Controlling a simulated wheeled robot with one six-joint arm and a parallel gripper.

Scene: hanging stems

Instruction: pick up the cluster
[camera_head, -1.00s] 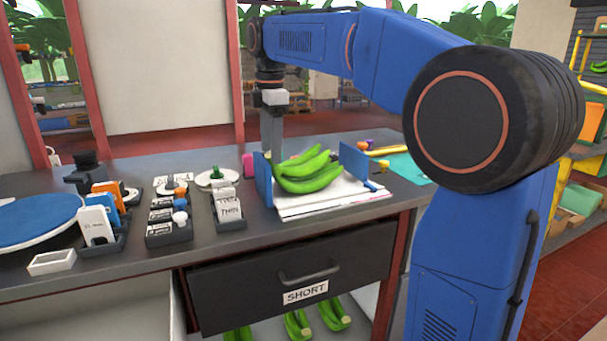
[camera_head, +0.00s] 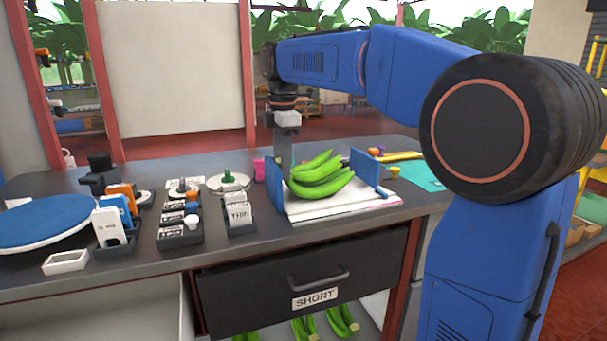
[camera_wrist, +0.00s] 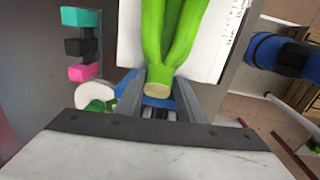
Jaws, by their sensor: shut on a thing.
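The cluster (camera_head: 322,180) is a bunch of green bananas over the white padded cradle (camera_head: 345,205), which has blue end plates. My gripper (camera_head: 284,170) points down at the cluster's left end, behind the left blue plate. In the wrist view, the cluster (camera_wrist: 172,35) runs away from my gripper (camera_wrist: 160,100), with its pale cut stem end between the two grey fingers. My gripper is shut on the stem. I cannot tell whether the bananas touch the cradle.
A drawer marked SHORT (camera_head: 315,270) is under the bench, with more green bananas below. Label holders (camera_head: 238,212), tag racks (camera_head: 180,222) and a round blue board (camera_head: 45,225) stand to the left. A teal mat (camera_head: 422,172) lies to the right.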

